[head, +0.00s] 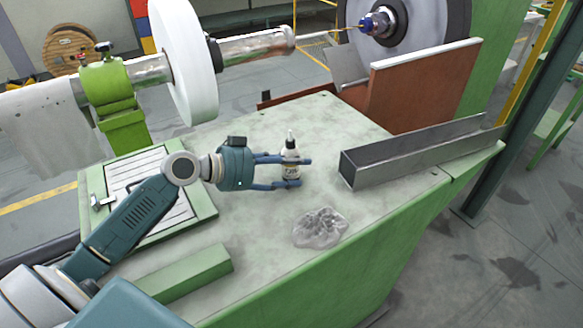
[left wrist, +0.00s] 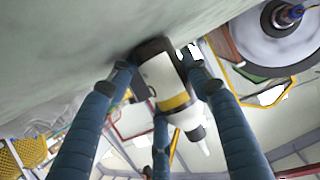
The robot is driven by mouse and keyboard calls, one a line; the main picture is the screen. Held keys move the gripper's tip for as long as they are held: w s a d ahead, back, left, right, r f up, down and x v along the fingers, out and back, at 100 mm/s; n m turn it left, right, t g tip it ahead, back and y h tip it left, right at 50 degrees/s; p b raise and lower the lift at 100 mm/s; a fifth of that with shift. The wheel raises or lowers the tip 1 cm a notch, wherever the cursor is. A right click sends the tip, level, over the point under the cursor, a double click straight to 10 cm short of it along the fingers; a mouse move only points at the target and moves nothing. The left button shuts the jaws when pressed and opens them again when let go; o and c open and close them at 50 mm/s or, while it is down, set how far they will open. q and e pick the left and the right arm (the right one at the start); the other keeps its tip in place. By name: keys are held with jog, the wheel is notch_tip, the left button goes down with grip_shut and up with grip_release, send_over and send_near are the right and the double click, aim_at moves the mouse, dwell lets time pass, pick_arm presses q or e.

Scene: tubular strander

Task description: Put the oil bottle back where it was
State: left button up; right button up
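The oil bottle (head: 290,163) is a small white bottle with a dark and yellow label and a pointed nozzle. It stands upright at the middle of the green worktop, between the fingers of my left gripper (head: 292,172). In the left wrist view the bottle (left wrist: 163,77) shows tilted in the picture, with its dark base by the worktop surface. The blue fingers of my left gripper (left wrist: 160,80) lie against both its sides, so it looks shut on the bottle. Whether the base touches the worktop I cannot tell. My right gripper is not in view.
A crumpled clear plastic bag (head: 320,228) lies in front of the bottle. A grey metal channel (head: 415,152) lies to its right. A green-framed slatted panel (head: 205,212) is at the left, with a green bar (head: 187,275) in front. The worktop behind the bottle is clear.

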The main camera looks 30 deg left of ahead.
pick_arm(q)
jog(key=o, duration=0.4)
jog(key=shift+s+d+f, duration=0.1)
jog(key=shift+s+f, duration=0.15)
jog(key=shift+f, duration=0.75)
jog(key=shift+o, duration=0.6)
jog(key=shift+w, duration=0.2)
jog(key=shift+r, duration=0.1)
jog(key=shift+s+a+r, duration=0.15)
jog(key=shift+s+a, duration=0.2)
jog(key=shift+a, duration=0.05)
jog(key=v, duration=1.1)
jog(key=shift+d+r, duration=0.15)
jog(key=shift+r, duration=0.25)
